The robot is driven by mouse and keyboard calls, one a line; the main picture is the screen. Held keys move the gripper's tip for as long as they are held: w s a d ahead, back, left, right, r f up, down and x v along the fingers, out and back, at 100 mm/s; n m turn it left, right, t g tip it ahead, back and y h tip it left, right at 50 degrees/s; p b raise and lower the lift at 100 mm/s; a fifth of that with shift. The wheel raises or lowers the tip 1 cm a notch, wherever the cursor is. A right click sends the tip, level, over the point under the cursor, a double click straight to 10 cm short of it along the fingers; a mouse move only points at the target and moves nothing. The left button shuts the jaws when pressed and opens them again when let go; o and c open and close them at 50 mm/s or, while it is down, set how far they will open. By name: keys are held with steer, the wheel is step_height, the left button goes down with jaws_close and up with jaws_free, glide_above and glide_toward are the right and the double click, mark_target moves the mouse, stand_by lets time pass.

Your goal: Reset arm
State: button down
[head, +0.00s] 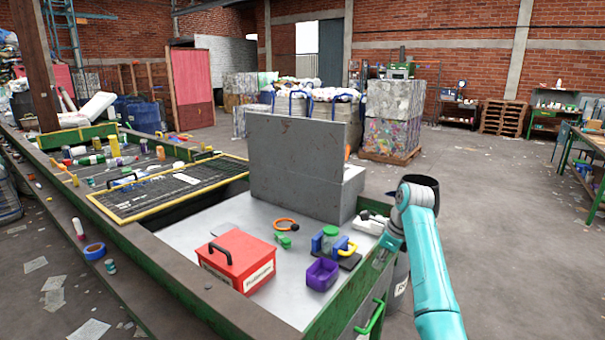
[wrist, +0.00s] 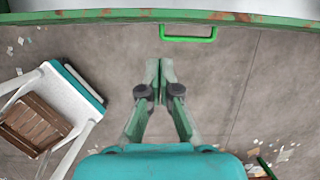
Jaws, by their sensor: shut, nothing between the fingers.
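My arm (head: 428,262) is teal and rises at the right of the head view, beside the sorting table's right edge. In the wrist view my gripper (wrist: 159,66) is shut, its two green fingers together with nothing between them. It points down over the bare concrete floor, just outside the table's green edge (wrist: 100,15). A green handle (wrist: 188,38) on the table's side shows close to the fingertips. In the head view the fingers are mostly hidden or too small to make out.
On the metal table (head: 190,228) stand a red box (head: 236,262), a purple bin (head: 322,274), an orange ring (head: 285,224) and a grey upright panel (head: 298,160). A littered belt (head: 90,180) lies left. A white and teal chair-like frame (wrist: 75,90) stands left in the wrist view. Open floor lies right.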

steer(key=s+a+f+n+t, duration=0.1)
steer(key=s+f+n+t, duration=0.3)
steer(key=f, duration=0.9)
steer(key=s+a+f+n+g, duration=0.1)
steer(key=s+f, duration=0.4)
steer(key=f, duration=0.8)
steer(key=s+f+n+t+h, duration=0.1)
steer(key=s+f+n+t, duration=0.15)
steer(key=s+f, duration=0.55)
steer(key=s+f+n+t+h, duration=0.1)
steer(key=s+f+n, duration=0.25)
steer(key=s, duration=0.85)
steer(key=s+a+r+n+t, duration=0.1)
steer(key=s+r+n, duration=0.2)
steer(key=s, duration=0.9)
steer(key=s+r+n+t, duration=0.2)
steer(key=s+n, duration=0.1)
steer(key=s, duration=0.9)
steer(key=s+r+n+t, duration=0.1)
steer(key=s+r+n, duration=0.2)
steer(key=s+r, duration=0.5)
steer(key=s+r+n+t, duration=0.2)
steer(key=s+r+n, duration=0.2)
steer(key=r, duration=0.9)
steer(key=s, duration=0.3)
steer(key=shift+s+h, duration=0.3)
steer(key=shift+s, duration=0.1)
